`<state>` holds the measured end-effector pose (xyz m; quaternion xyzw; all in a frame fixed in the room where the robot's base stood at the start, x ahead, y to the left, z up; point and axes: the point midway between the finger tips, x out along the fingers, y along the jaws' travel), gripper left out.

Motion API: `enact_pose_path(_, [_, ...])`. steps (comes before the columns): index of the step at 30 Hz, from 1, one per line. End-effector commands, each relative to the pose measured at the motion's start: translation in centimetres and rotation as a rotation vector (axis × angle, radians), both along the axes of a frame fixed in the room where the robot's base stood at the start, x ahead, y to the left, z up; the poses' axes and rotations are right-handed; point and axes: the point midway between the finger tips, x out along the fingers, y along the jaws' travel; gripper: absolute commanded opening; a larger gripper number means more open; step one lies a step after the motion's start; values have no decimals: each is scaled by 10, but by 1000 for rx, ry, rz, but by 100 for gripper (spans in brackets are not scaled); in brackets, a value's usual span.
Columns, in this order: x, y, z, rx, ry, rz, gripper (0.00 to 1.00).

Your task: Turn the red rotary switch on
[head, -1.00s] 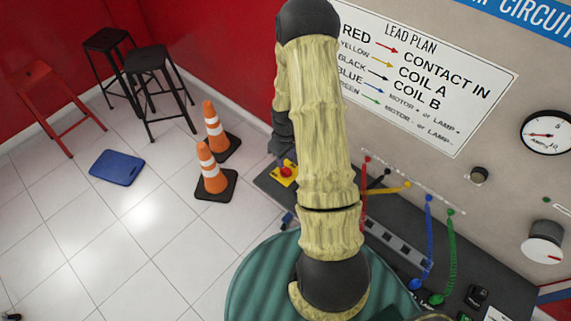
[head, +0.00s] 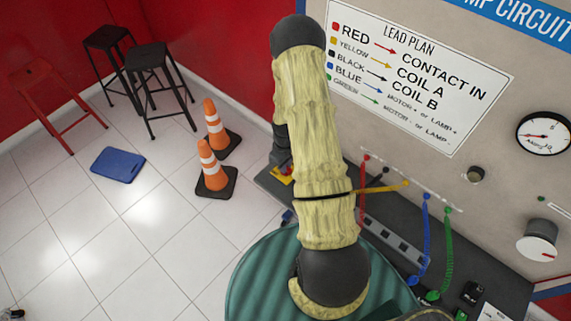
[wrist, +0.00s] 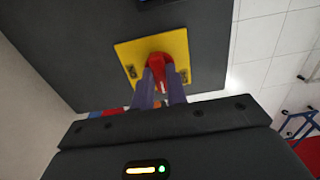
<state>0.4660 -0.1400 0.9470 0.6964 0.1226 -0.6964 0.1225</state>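The red rotary switch (wrist: 158,58) sits on a yellow plate (wrist: 130,50) in the wrist view, on a dark panel. My gripper (wrist: 161,76) has its two dark purple fingers on either side of the switch's red handle. The gap between the fingers is narrow and shows red. I cannot tell whether the fingers press on the handle or stand just clear of it. In the head view the yellow plate (head: 281,177) is mostly hidden behind my arm, and my fingertips are hidden too.
Coloured leads, such as the blue lead (head: 424,240) and green lead (head: 447,250), hang at the bench (head: 515,290) on the right. A gauge (head: 543,133) and a white knob (head: 538,241) are on the panel. Orange cones (head: 213,168) stand on the floor to the left.

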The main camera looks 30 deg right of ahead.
Motion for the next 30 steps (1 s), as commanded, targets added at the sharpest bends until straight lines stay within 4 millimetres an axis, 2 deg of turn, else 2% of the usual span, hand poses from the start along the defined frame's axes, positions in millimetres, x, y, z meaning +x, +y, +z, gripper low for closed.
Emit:
enact_pose_path(10, [0,0,0,0,0,-19,0])
enact_pose_path(16, [0,0,-1,0,0,-87,0])
enact_pose_path(30, [1,0,-3,-1,-1,-451,0])
